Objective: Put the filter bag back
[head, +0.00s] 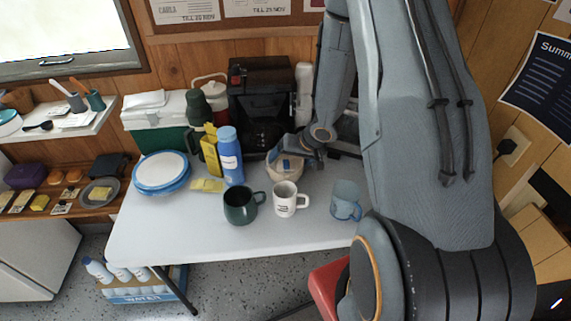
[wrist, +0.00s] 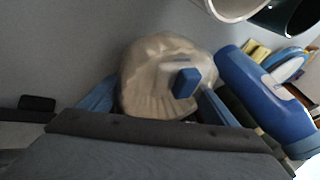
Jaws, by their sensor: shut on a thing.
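The filter bag (wrist: 150,75) is a cream, rounded, pleated bag with a small blue-and-white tab. In the wrist view it sits between the two blue fingertips of my gripper (wrist: 158,105), which are shut on it. In the head view the bag (head: 283,166) is low over the back of the white table, just right of the blue bottle, and my gripper (head: 292,155) covers part of it. I cannot tell whether the bag touches the table. A black coffee machine (head: 262,85) stands behind it.
A dark green mug (head: 240,207), a white mug (head: 284,200) and a blue-grey mug (head: 346,201) stand in front of the bag. A blue bottle (head: 229,155) is close on its left. Blue-rimmed plates (head: 161,172) lie farther left. The table's front (head: 190,245) is clear.

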